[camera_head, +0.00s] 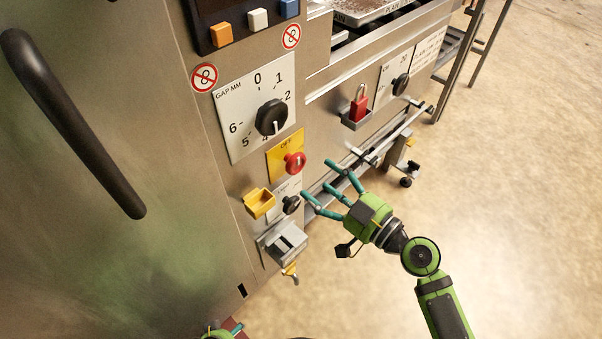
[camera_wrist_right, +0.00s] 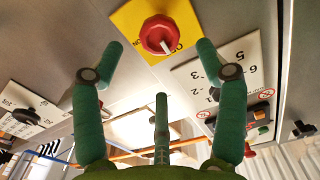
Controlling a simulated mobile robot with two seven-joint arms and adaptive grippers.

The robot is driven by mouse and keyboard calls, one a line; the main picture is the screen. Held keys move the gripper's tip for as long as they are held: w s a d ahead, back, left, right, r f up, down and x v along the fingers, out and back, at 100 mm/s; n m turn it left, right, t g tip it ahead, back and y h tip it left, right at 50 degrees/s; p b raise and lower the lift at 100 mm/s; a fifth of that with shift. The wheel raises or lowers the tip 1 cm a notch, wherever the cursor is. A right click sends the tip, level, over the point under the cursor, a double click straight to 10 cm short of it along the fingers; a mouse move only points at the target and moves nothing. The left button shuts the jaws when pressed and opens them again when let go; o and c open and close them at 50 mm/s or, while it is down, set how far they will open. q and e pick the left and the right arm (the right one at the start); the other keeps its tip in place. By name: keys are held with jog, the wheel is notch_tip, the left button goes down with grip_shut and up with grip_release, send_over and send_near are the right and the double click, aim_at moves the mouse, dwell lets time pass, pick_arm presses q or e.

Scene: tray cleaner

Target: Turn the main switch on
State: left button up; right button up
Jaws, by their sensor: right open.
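The main switch appears to be the red rotary knob (camera_head: 294,162) on a yellow plate (camera_head: 275,167), on the steel machine's front. Part of an "OFF" label shows above the knob. The red knob also shows in the right wrist view (camera_wrist_right: 160,35), with a pale mark across its face. My right gripper (camera_head: 318,180) is open and empty, its teal fingers spread just below and right of the knob. In the right wrist view, the knob lies between and beyond the two upper fingertips (camera_wrist_right: 160,62), apart from them. A bit of my left gripper (camera_head: 224,331) shows at the bottom edge; its fingers are mostly hidden.
Above the knob is a white gap dial (camera_head: 271,117). Below are a small black knob (camera_head: 291,204), a yellow holder (camera_head: 259,203) and a grey box (camera_head: 284,242). A red padlock (camera_head: 359,106) hangs to the right. The floor (camera_head: 510,180) at right is clear.

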aim_at(299, 164)
jog(key=p+x, duration=0.1)
jog(key=x, duration=0.6)
jog(key=shift+r, duration=0.1)
jog(key=c, duration=1.1)
